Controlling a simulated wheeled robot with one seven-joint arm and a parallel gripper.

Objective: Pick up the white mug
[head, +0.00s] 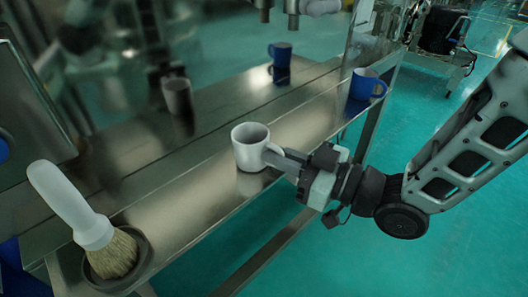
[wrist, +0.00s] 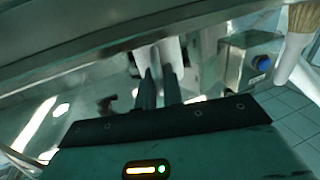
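The white mug (head: 248,153) stands upright on the metal ledge, its handle side facing my gripper. My gripper (head: 279,157) reaches in from the right, with its fingertips at the mug's handle. In the wrist view, the two dark fingers (wrist: 159,72) point at a pale shape that looks like the white mug (wrist: 174,52), with a narrow gap between them. The fingers hide most of the handle, so I cannot tell whether they are closed on it.
A blue mug (head: 367,84) stands farther right on the ledge (head: 190,190). A white-handled brush (head: 72,205) rests in a dark round dish (head: 147,262) at the lower left. The shiny panel behind mirrors the mugs. The ledge is clear between brush and white mug.

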